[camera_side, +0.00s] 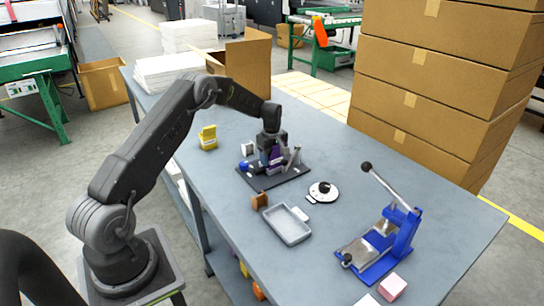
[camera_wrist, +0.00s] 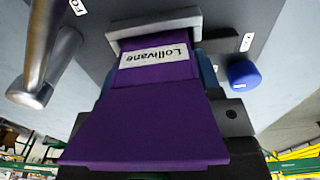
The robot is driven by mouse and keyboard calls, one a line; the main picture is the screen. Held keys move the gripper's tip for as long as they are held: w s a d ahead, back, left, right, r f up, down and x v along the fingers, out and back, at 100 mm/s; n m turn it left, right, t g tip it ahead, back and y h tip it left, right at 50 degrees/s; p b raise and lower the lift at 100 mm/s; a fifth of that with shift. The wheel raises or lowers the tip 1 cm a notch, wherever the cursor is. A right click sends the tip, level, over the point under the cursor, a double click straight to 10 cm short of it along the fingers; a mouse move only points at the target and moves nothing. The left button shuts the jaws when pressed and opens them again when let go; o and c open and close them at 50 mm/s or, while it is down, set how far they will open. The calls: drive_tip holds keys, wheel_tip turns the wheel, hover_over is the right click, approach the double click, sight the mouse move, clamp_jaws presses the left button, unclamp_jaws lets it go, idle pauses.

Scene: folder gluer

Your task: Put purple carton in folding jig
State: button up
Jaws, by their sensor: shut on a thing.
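The purple carton (camera_side: 277,154) is in my gripper (camera_side: 271,150), upright over the black folding jig (camera_side: 264,183) on the table. In the wrist view the carton (camera_wrist: 150,125) fills the middle, with a white "Lollivane" label. Its far end meets a grey bar of the jig (camera_wrist: 205,12); I cannot tell whether it is fully seated. My gripper's dark body shows beside and behind the carton. A metal lever (camera_side: 293,158) stands at the jig's right, and a blue knob (camera_side: 243,166) at its left. The carton's lower end is partly hidden in the side view.
A yellow holder (camera_side: 208,139) stands left of the jig. A blue lever press (camera_side: 398,232) and a pink box (camera_side: 392,287) are at right. Stacked cartons (camera_side: 440,75) rise behind.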

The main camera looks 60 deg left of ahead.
drive_tip(key=shift+f, duration=0.4)
drive_tip(key=o, duration=0.7)
drive_tip(key=shift+s, duration=0.1)
drive_tip(key=shift+o, duration=1.4)
drive_tip(key=shift+s+f, duration=0.1)
drive_tip(key=shift+a+r, duration=0.1)
drive_tip(key=shift+r, duration=2.15)
wheel_tip(320, 180, up, 6)
drive_tip(key=shift+w, duration=0.2)
